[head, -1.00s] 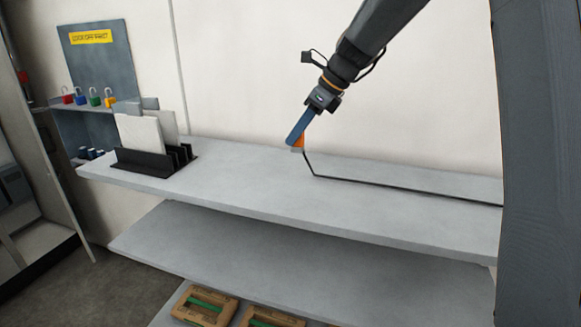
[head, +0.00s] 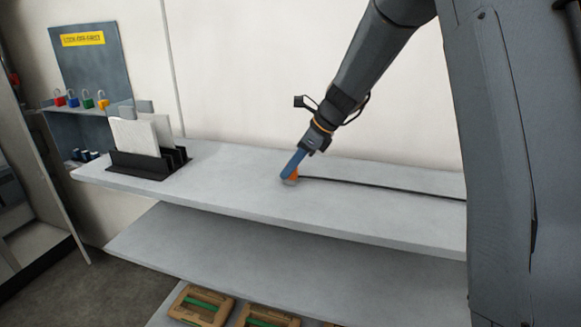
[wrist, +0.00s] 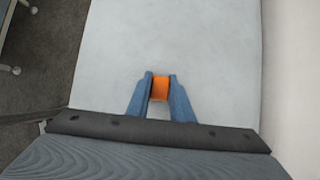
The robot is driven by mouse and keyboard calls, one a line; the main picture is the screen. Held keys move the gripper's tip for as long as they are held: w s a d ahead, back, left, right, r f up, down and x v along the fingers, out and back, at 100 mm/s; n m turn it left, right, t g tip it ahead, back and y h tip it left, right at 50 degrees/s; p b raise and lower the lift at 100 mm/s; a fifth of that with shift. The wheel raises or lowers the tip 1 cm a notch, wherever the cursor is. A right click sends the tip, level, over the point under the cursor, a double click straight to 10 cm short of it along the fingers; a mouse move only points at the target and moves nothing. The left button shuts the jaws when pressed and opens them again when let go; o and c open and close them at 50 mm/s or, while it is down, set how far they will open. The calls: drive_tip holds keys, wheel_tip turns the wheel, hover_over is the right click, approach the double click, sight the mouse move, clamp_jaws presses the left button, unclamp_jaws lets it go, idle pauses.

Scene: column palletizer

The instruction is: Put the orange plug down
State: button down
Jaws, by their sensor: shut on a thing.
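The orange plug (head: 292,175) is between the fingers of my gripper (head: 290,174), at the surface of the upper grey shelf (head: 230,197). In the wrist view the plug (wrist: 160,89) sits between the two blue fingertips of my gripper (wrist: 160,87), which is shut on it. A black cable (head: 390,188) runs from the plug to the right, lying along the shelf. The plug appears to touch the shelf, but the fingers hide part of it.
A black rack (head: 140,164) with white panels stands on the shelf's left part. A board with a yellow label (head: 82,39) and several coloured padlocks are at the back left. The shelf around the plug is clear.

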drive_tip(key=shift+f, duration=0.1)
drive_tip(key=c, duration=1.6)
unclamp_jaws()
drive_tip(key=shift+o, duration=0.2)
